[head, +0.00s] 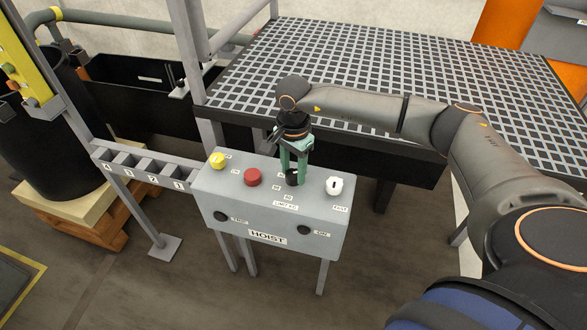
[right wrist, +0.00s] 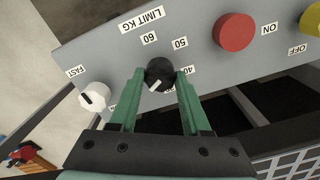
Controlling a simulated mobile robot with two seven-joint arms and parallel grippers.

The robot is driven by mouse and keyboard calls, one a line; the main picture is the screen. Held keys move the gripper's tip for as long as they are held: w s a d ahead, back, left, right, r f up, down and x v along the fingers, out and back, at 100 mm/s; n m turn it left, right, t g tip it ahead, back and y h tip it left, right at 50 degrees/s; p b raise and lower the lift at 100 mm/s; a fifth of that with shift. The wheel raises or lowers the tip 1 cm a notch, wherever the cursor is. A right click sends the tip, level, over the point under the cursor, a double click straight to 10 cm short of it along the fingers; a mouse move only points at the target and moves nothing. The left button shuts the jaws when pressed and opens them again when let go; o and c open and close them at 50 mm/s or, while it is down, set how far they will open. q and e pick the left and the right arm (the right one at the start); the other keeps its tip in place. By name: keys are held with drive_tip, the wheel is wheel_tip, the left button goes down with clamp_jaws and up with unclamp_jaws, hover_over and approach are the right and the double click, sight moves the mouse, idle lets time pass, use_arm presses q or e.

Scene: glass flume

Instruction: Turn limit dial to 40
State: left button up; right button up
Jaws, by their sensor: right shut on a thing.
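The limit dial is a small black knob (head: 292,179) on top of the grey hoist box (head: 215,190). In the right wrist view the dial (right wrist: 160,72) has a white pointer mark on the lower left of its face, away from the 40 and 50 labels. My left gripper is not in view.
A white knob (head: 334,186) stands close right of the dial. A red button (head: 253,177) and yellow knob (head: 217,159) are to its left. A raised grating platform (head: 350,65) lies behind the box, and a rail post (head: 188,60) rises at its left.

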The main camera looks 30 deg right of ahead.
clamp_jaws()
drive_tip(key=shift+m, duration=0.3)
drive_tip(key=m+b, duration=0.1)
drive_tip(key=m, duration=0.3)
drive_tip(key=shift+m, duration=0.4)
drive_tip(key=m, duration=0.6)
drive_tip(key=shift+s, duration=0.1)
drive_tip(key=shift+m, duration=0.3)
drive_tip(key=o, duration=0.8)
unclamp_jaws()
drive_tip(key=shift+b, duration=0.3)
